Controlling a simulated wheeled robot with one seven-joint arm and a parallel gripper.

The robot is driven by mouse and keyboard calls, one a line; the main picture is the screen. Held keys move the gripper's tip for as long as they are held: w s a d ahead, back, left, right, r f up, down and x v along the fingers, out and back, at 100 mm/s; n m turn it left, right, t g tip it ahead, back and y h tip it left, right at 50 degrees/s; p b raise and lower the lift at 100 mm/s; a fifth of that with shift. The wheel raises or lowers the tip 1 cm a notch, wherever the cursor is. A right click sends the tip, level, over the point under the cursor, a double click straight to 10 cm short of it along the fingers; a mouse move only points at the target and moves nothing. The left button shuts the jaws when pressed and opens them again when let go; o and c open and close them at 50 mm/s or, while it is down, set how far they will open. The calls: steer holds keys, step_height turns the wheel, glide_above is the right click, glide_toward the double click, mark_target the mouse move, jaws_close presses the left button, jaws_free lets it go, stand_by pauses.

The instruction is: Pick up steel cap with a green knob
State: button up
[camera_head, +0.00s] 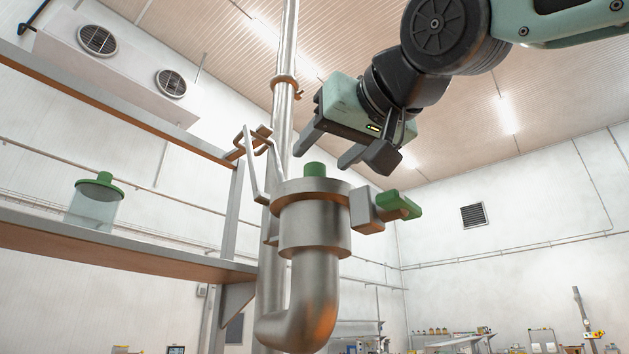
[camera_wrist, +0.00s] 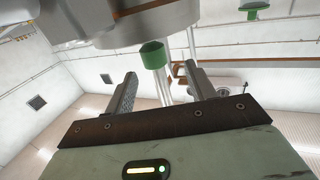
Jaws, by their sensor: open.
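The green knob (camera_head: 314,169) stands upright on the steel cap (camera_head: 290,188), which sits on top of a vertical steel pipe fitting (camera_head: 312,225). My gripper (camera_head: 325,153) is open and empty, just above the knob, with its fingers pointing down-left. In the wrist view, the knob (camera_wrist: 153,54) shows between and beyond the two open fingertips (camera_wrist: 160,74), and does not appear to be gripped. Much of the cap's top is hidden by the low viewing angle.
A tall steel pipe (camera_head: 287,50) and a bent metal bracket (camera_head: 250,165) stand close at the left. A glass jar with a green lid (camera_head: 97,203) stands on a shelf (camera_head: 120,252). The space to the right is open.

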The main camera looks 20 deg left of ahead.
mark_target(312, 166)
steer(key=shift+x, duration=0.8)
steer(key=p+x, duration=0.4)
steer(key=shift+w+d+r, duration=0.1)
steer(key=shift+w+r, duration=0.15)
steer(key=shift+w, duration=0.05)
steer(key=shift+w+a+f, duration=0.15)
steer(key=shift+w+a, duration=0.2)
steer(key=shift+a, duration=0.05)
jaws_close()
